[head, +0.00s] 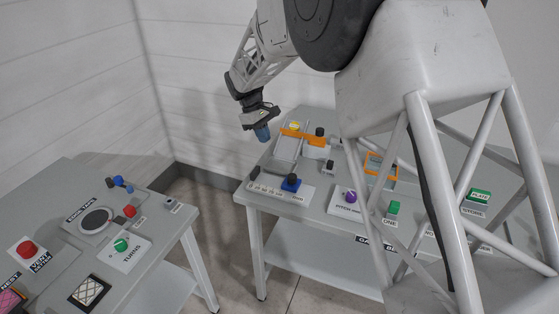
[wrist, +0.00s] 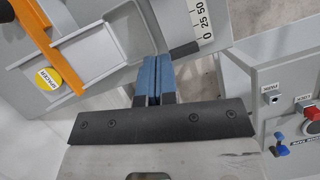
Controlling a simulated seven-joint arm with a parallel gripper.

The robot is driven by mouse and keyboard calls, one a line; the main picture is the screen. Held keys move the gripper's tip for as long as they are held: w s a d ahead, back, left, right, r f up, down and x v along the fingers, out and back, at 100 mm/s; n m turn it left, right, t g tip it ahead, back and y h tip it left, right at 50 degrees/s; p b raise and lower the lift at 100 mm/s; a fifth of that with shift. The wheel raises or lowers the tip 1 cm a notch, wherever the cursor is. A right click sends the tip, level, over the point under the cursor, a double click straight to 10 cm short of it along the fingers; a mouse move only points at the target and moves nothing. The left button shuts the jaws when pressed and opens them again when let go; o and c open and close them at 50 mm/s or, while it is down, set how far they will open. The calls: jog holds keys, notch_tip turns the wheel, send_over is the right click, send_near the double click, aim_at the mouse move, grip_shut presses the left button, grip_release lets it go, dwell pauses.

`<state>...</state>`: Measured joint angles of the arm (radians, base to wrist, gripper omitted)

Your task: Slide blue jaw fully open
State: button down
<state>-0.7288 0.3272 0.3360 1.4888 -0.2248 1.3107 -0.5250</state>
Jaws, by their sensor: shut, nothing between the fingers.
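A blue block with a dark knob, which looks like the blue jaw (head: 291,183), sits on a plate with a numbered scale (head: 265,188) on the right-hand table. It stands toward the right of the printed numbers, and a dark block (head: 254,171) stands at the scale's left end. My gripper (head: 262,134), with blue fingers, is in the air above and left of the blue jaw, apart from it. In the wrist view the fingers (wrist: 158,68) are together and empty. The scale's 0, 25 and 50 marks (wrist: 196,18) show there; the blue jaw is outside that view.
An orange bar (head: 303,136) crosses a grey tray behind the scale. A purple knob (head: 350,196) and green blocks (head: 394,207) stand to the right. The left table (head: 170,225) holds red, green and blue controls. A floor gap separates the tables.

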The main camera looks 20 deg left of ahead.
aim_at(291, 174)
jog(key=shift+f, duration=0.15)
jog(key=x, duration=1)
jog(key=shift+d, duration=0.1)
jog(key=shift+s+d, duration=0.25)
jog(key=shift+d, duration=0.85)
jog(key=shift+s+d, duration=0.2)
jog(key=shift+d, duration=0.55)
jog(key=shift+d, duration=0.1)
jog(key=shift+d, duration=0.95)
jog(key=shift+a, duration=0.15)
